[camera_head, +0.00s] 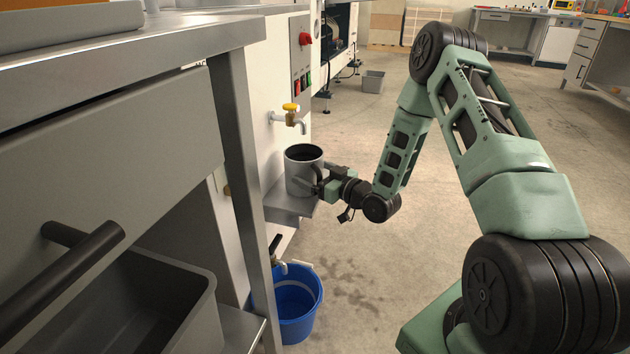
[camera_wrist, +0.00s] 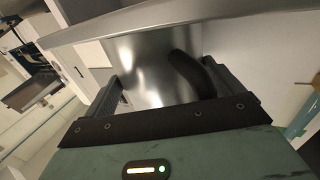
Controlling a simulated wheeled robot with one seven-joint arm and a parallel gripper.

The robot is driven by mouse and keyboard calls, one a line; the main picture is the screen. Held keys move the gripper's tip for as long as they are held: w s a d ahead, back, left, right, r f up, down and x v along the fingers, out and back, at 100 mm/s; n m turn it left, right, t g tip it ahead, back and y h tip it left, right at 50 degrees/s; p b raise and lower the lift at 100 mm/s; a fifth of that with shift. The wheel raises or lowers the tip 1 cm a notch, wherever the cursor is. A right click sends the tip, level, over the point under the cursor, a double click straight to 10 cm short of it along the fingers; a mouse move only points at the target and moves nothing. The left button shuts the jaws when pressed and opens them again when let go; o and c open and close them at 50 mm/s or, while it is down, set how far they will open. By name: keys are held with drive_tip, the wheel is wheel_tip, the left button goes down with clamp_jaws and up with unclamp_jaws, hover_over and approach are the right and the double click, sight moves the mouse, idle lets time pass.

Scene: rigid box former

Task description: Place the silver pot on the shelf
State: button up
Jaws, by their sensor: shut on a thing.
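The silver pot (camera_head: 304,172) is an upright, open-topped metal cylinder with a dark handle, below the yellow-handled tap. My gripper (camera_head: 324,182) is at its right side and is shut on it at the handle. In the wrist view the pot's shiny wall (camera_wrist: 150,62) and black curved handle (camera_wrist: 188,72) lie between the fingers of my gripper (camera_wrist: 168,84). A small metal shelf (camera_head: 290,208) juts from the white cabinet directly under the pot. I cannot tell whether the pot's base touches it.
The tap (camera_head: 291,115) is just above the pot's rim. A blue bucket (camera_head: 298,308) stands on the floor below the shelf. The floor to the right is open beyond my arm.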

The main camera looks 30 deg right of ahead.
drive_tip(key=shift+f, duration=0.15)
drive_tip(key=o, duration=0.9)
drive_tip(key=shift+r, duration=0.3)
drive_tip(key=p+v, duration=0.3)
drive_tip(key=v, duration=0.9)
drive_tip(key=shift+p, duration=0.35)
